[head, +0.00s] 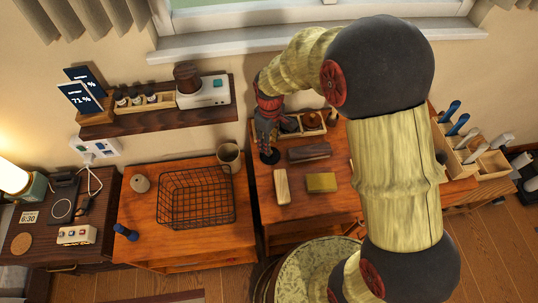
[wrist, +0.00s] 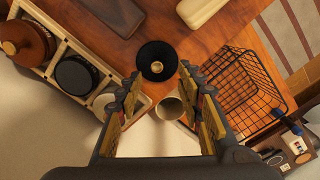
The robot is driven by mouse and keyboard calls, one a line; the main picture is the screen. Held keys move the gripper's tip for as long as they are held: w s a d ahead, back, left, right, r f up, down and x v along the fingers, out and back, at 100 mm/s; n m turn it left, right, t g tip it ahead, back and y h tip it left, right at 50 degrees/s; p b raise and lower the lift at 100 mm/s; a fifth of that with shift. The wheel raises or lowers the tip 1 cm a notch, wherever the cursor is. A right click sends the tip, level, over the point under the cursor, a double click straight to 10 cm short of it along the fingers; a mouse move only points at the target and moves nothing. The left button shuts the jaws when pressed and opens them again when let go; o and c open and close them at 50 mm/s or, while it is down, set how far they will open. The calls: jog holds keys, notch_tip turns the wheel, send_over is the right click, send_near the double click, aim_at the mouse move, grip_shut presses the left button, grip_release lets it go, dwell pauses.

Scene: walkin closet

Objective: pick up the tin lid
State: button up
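A round black lid with a small brass knob, which looks like the tin lid (wrist: 156,62), lies on the wooden desk near its back edge. In the head view the lid (head: 269,157) shows as a small dark disc just below my gripper (head: 267,130). In the wrist view my gripper (wrist: 158,92) is open, with its two fingers spread and nothing between them. The lid is just beyond the fingertips, roughly centred between them and apart from them. How high the fingers are above it is hard to tell.
A wooden tray (wrist: 55,48) with round containers stands close beside the lid. A dark block (head: 309,152), a pale block (head: 282,187) and an olive block (head: 321,182) lie nearby. A mug (head: 228,154) and wire basket (head: 195,197) stand left. A wall shelf (head: 160,119) hangs above.

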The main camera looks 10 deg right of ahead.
jog(key=f, duration=0.4)
jog(key=f+b, duration=0.1)
jog(key=f, duration=0.1)
jog(key=shift+w+d, duration=0.1)
jog(key=shift+w, duration=0.25)
jog(key=shift+r, duration=0.1)
jog(key=shift+c, duration=1.2)
jog(key=c, duration=0.7)
